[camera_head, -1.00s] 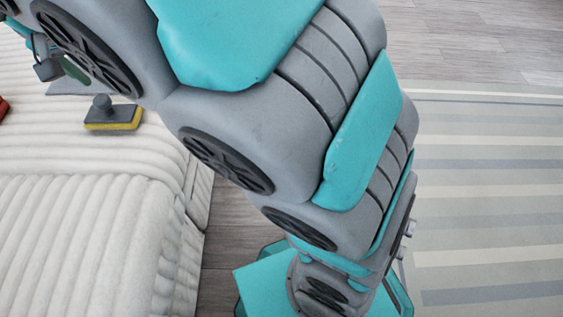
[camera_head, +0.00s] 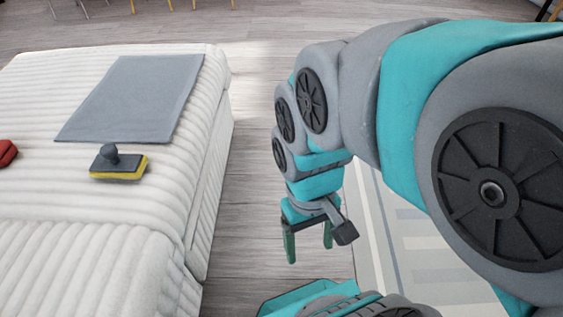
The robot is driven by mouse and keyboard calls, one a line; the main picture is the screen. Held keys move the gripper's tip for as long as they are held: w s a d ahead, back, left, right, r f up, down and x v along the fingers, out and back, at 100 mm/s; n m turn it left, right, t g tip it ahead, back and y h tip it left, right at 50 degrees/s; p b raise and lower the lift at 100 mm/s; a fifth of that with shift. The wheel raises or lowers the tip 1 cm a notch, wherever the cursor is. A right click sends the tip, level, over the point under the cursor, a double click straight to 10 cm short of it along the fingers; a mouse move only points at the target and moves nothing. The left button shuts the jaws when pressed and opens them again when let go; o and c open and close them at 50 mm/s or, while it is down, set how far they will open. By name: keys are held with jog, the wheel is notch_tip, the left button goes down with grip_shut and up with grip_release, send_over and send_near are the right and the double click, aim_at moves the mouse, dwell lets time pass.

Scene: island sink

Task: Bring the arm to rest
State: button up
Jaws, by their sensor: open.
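My arm is grey and teal and fills the right half of the head view. It bends over from the right and its end hangs downward. My gripper (camera_head: 309,246) points down with its two green fingers apart and nothing between them. It hangs beside the right side of the white ribbed couch-like block, over the wooden floor, apart from the block.
The white ribbed block (camera_head: 165,215) stands at left. On it lie a grey cloth (camera_head: 135,95), a yellow-and-grey sponge brush (camera_head: 118,164) and a red object (camera_head: 6,152), cut off by the frame. Wooden floor (camera_head: 255,120) is clear between block and arm. A striped rug (camera_head: 425,240) lies at right.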

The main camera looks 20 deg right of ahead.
notch_tip(320, 180, up, 7)
jog(key=p, duration=0.7)
jog(key=shift+r, duration=0.15)
dwell(0.4)
